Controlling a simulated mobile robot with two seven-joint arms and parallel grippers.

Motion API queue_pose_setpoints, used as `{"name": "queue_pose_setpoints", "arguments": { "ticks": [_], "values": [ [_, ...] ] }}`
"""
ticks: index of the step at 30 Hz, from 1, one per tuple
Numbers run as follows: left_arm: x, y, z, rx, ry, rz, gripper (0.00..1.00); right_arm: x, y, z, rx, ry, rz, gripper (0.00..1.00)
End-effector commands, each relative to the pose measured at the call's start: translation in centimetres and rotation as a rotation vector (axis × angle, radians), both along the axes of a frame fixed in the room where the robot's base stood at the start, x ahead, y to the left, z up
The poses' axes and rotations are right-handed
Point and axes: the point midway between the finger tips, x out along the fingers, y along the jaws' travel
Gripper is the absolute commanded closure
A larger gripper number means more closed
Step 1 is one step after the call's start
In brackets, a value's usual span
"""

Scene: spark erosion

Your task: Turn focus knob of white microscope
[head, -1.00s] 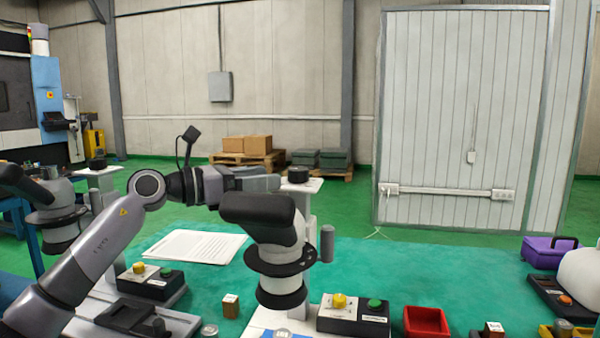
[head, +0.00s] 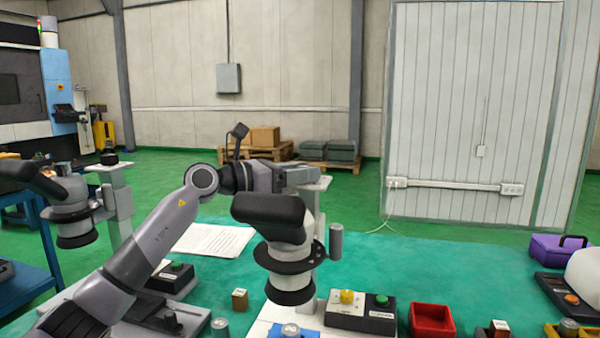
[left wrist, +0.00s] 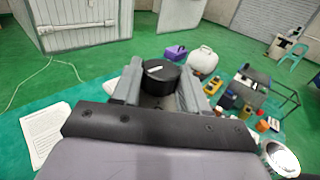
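A white microscope (head: 287,255) with a black eyepiece head stands at the middle of the bench. A grey cylinder (head: 336,242) stands at its right side. My left gripper (head: 302,177) is behind its head, at the top of its column. In the left wrist view a black round knob (left wrist: 160,77) lies between the two fingers of my left gripper (left wrist: 160,85). The fingers are spread on either side of the knob; whether they touch it is unclear. In the head view the gripper hides the knob. My right gripper is not in view.
A second white microscope (head: 75,215) stands at the left. Paper sheets (head: 213,240), a control box (head: 362,311), a red tray (head: 431,320) and a small wooden block (head: 240,299) lie around. A purple box (head: 558,247) is at the right.

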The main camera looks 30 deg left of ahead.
Motion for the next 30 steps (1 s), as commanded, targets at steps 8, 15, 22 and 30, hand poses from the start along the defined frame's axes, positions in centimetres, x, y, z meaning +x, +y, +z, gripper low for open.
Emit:
{"name": "queue_pose_setpoints", "arguments": {
  "ticks": [8, 15, 22, 30],
  "values": [
    [0.0, 0.1, -0.1, -0.001, 0.004, -0.013, 0.86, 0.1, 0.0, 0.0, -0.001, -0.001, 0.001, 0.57],
    [0.3, 0.3, -0.1, -0.002, 0.009, -0.131, 0.86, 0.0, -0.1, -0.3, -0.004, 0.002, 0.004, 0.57],
    [0.4, 0.4, 0.1, -0.001, 0.008, -0.257, 0.86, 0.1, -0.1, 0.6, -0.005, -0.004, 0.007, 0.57],
    [0.6, 0.5, 0.1, -0.001, 0.008, -0.378, 0.86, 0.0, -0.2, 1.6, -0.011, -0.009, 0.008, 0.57]
  ]
}}
